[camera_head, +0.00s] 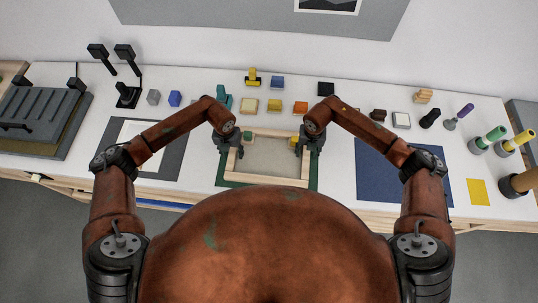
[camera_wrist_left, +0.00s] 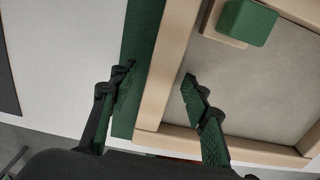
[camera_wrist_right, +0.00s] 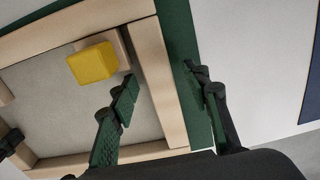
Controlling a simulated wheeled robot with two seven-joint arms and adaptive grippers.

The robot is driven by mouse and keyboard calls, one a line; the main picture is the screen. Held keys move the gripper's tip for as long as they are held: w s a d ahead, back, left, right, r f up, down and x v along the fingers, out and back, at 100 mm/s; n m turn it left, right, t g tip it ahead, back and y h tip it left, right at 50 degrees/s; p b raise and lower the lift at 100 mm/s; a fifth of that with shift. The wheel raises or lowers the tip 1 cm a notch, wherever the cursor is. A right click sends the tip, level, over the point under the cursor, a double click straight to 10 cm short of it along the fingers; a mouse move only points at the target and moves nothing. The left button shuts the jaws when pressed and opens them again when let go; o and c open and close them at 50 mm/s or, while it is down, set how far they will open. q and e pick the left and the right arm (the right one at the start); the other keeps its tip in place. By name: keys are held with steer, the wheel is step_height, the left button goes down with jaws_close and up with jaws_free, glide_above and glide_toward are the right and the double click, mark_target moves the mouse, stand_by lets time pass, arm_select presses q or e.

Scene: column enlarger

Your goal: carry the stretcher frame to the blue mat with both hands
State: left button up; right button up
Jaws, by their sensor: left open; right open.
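The stretcher frame (camera_head: 272,132) is a pale wooden rectangle with a grey panel inside, lying on a green mat (camera_head: 312,185). A green block (camera_wrist_left: 247,23) sits inside its left side and a yellow block (camera_wrist_right: 93,63) inside its right side. My left gripper (camera_head: 229,149) is open, its fingers on either side of the frame's left bar (camera_wrist_left: 166,65). My right gripper (camera_head: 306,147) is open, its fingers on either side of the frame's right bar (camera_wrist_right: 158,85). The blue mat (camera_head: 384,180) lies to the right of the frame, bare where visible, partly behind my right arm.
A row of small blocks (camera_head: 273,105) lies behind the frame. A grey mat with a white sheet (camera_head: 131,132) and a dark press (camera_head: 38,118) are at the left.

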arm_select(q)
steer(key=shift+w+f, duration=0.1)
steer(key=shift+f, duration=0.05)
arm_select(e)
steer(key=shift+w+f, duration=0.1)
steer(key=shift+f, duration=0.1)
arm_select(q)
steer(key=shift+c, duration=0.2)
arm_select(e)
steer(key=shift+c, duration=0.2)
arm_select(q)
steer(key=c, duration=0.3)
arm_select(e)
steer(key=c, duration=0.3)
arm_select(q)
jaws_close()
arm_select(e)
jaws_close()
steer(key=shift+r, duration=0.15)
